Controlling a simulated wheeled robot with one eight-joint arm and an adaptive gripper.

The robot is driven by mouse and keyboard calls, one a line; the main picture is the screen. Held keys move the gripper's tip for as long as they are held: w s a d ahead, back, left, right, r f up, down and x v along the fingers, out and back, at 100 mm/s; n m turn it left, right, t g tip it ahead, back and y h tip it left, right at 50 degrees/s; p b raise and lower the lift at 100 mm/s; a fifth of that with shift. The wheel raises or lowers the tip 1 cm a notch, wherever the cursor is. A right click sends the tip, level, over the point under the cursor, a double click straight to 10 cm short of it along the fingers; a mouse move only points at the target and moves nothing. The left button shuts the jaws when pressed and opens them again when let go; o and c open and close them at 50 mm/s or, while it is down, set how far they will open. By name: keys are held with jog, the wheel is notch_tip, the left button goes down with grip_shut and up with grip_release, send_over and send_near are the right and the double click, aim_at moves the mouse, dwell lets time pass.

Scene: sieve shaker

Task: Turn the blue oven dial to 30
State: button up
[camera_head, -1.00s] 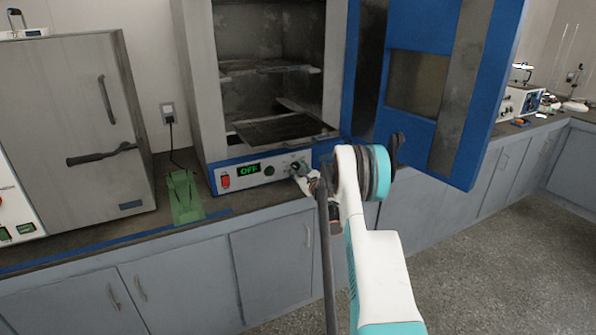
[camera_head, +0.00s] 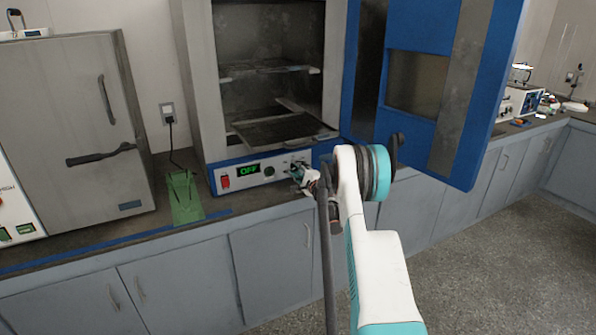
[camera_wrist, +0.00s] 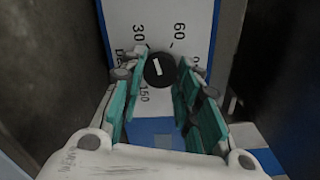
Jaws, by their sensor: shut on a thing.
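The oven (camera_head: 192,85) has a blue and white front panel with a lit green OFF display (camera_head: 249,169) and a red switch. Its dial (camera_wrist: 160,69) is a black round knob with a short white mark in the wrist view. Printed numbers 30, 60 and 150 stand around it. In the head view my gripper (camera_head: 303,176) is at the panel's right part and hides the dial.
The oven's blue door (camera_head: 458,95) stands wide open to the right, near my arm. Wire racks are inside the oven. A grey cabinet appliance (camera_head: 75,95) stands at left. A green object (camera_head: 185,198) lies on the counter between them. Floor at right is clear.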

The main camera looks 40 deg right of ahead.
jog(key=shift+n, duration=1.5)
jog(key=o, duration=1.1)
jog(key=v, duration=1.2)
